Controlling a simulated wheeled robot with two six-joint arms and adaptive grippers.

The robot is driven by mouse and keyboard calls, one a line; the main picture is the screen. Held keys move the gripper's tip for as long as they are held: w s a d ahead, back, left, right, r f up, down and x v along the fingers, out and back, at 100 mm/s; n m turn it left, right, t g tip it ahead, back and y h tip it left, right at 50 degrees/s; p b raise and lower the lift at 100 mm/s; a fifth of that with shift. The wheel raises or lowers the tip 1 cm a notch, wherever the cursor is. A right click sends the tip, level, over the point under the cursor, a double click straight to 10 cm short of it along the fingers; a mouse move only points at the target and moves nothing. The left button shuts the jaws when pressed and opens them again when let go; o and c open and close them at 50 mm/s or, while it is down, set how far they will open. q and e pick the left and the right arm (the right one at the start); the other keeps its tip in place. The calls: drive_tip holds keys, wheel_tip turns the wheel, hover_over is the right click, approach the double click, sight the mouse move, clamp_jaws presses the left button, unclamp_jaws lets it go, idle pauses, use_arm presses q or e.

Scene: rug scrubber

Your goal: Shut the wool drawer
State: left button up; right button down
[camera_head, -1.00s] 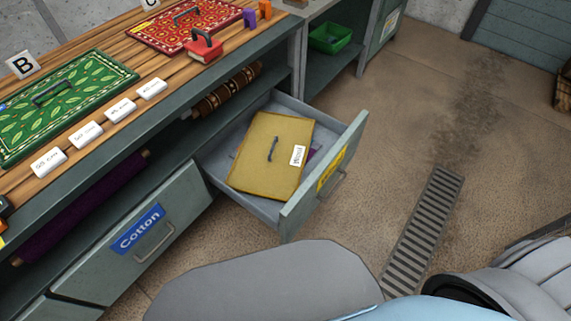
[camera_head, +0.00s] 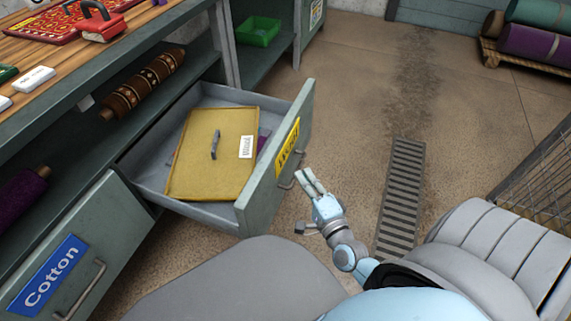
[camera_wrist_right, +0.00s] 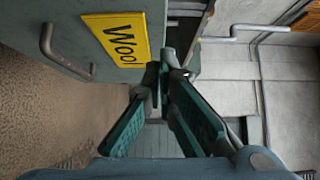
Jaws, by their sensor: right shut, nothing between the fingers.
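The wool drawer (camera_head: 262,178) stands pulled out from the grey cabinet, with a yellow label and a bar handle (camera_head: 291,176) on its front. Inside lies a mustard-yellow lidded panel (camera_head: 190,150) with a small grey handle and a white tag. My right gripper (camera_head: 308,178) is shut and empty, just outside the drawer front near the handle; I cannot tell whether it touches. In the right wrist view the yellow Wool label (camera_wrist_right: 118,38) and the drawer front are close beyond the shut fingers (camera_wrist_right: 160,85). My left gripper is not in view.
The shut Cotton drawer (camera_head: 80,255) is at the lower left. A rolled patterned rug (camera_head: 143,84) lies on the shelf behind. A green bin (camera_head: 259,31) sits on a low shelf. A floor grate (camera_head: 402,195) and open floor lie to the right; a wire fence (camera_head: 540,180) stands at far right.

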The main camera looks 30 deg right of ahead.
sight(277, 151)
drive_tip(key=shift+w+a, duration=0.3)
drive_tip(key=shift+w, duration=0.85)
drive_tip(key=shift+w+a, duration=0.25)
drive_tip(key=shift+w, duration=0.9)
drive_tip(key=shift+w+a, duration=0.3)
drive_tip(key=shift+w, duration=0.85)
